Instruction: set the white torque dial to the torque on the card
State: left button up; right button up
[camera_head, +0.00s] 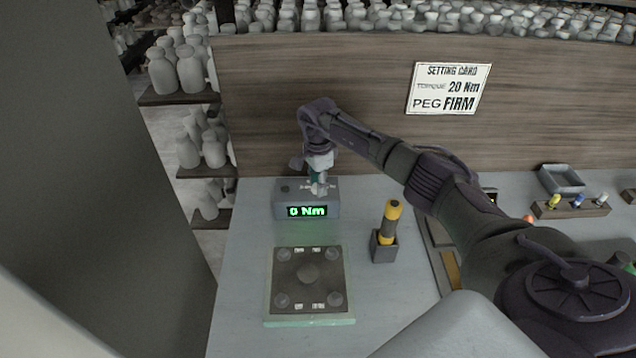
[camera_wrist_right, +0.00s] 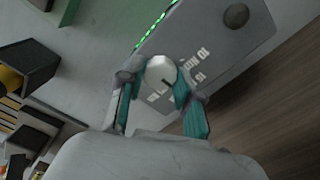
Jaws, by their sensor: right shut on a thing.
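The setting card (camera_head: 449,88) on the wooden back panel reads torque 20 Nm and peg FIRM. The grey torque box (camera_head: 281,203) stands at the back of the table, and its green display (camera_head: 307,211) reads 0 Nm. My right gripper (camera_head: 319,186) reaches down over the top of the box. In the right wrist view its fingers (camera_wrist_right: 155,88) are shut on the white dial (camera_wrist_right: 161,70), which has a dark pointer line. In the head view the gripper mostly hides the dial. My left gripper is not in view.
A dark plate with corner discs (camera_head: 309,258) lies in front of the box. A yellow and black tool (camera_head: 390,222) stands in a holder (camera_head: 384,248) to the right. A peg rack (camera_head: 570,209) and grey tray (camera_head: 561,179) are at the far right. Shelves of bottles stand left.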

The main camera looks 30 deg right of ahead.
grip_shut()
jog(key=m+b, duration=0.1)
jog(key=m, duration=0.2)
jog(key=m+b, duration=0.1)
jog(key=m, duration=0.3)
jog(key=shift+m+b, duration=0.3)
jog(key=shift+b, duration=0.05)
jog(key=m, duration=0.4)
jog(key=shift+m+b, duration=0.3)
jog(key=shift+m, duration=1.7)
jog(key=o, duration=1.1)
grip_release()
jog(key=shift+o, duration=0.2)
